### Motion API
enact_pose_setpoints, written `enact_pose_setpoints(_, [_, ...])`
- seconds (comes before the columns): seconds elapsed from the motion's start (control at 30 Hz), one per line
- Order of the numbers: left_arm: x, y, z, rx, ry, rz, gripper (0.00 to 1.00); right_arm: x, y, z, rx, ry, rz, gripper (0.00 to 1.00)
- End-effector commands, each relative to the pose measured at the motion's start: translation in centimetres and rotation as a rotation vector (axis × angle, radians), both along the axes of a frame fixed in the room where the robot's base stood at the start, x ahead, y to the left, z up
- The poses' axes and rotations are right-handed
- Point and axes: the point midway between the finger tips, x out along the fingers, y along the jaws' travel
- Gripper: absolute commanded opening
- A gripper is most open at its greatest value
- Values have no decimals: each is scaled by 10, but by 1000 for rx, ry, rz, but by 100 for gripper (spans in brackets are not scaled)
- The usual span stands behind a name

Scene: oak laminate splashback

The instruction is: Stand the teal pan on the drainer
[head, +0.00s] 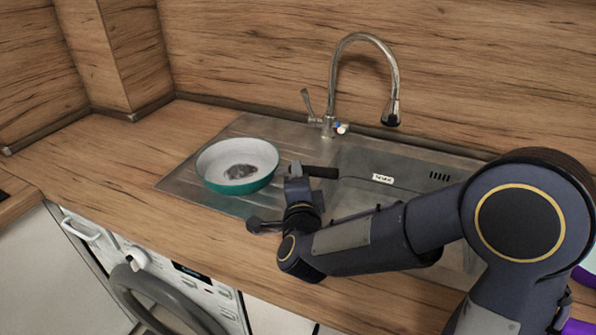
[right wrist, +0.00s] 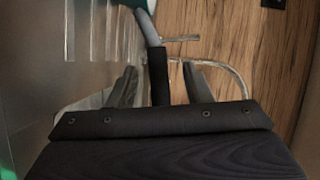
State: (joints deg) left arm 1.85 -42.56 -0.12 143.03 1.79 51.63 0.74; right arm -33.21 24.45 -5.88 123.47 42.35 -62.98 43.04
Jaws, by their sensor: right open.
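The teal pan (head: 238,188) lies flat, open side up, on the ribbed metal drainer (head: 180,182) left of the sink basin. Its inside is pale with a dark grey patch at the bottom. Its black handle (head: 323,172) points right, toward the basin. My right gripper (head: 281,200) is open beside the pan's right side, close to the handle. In the right wrist view the handle (right wrist: 159,80) shows between the two spread fingers, its near end hidden by the gripper body. I cannot tell whether either finger touches it. My left gripper is not in view.
A tall curved tap (head: 395,80) stands behind the sink basin (head: 400,165), against the wooden splashback (head: 240,50). A washing machine (head: 150,275) sits under the counter's front edge. The wooden worktop (head: 100,160) left of the drainer is clear. Something purple (head: 582,277) shows at the right edge.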

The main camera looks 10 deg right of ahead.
Motion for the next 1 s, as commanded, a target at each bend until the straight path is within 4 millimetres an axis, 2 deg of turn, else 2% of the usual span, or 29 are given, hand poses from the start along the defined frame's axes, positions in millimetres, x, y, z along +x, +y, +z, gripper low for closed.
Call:
enact_pose_setpoints(0.03, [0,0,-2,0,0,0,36,-12,2,1,0,-1,4,45])
enact_pose_setpoints(0.2, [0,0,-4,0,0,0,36,-46,7,3,-1,-2,3,45])
enact_pose_setpoints(0.4, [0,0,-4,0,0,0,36,-68,10,4,-1,-1,1,45])
enact_pose_setpoints(1.0, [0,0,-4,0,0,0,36,-73,10,4,-1,0,-1,45])
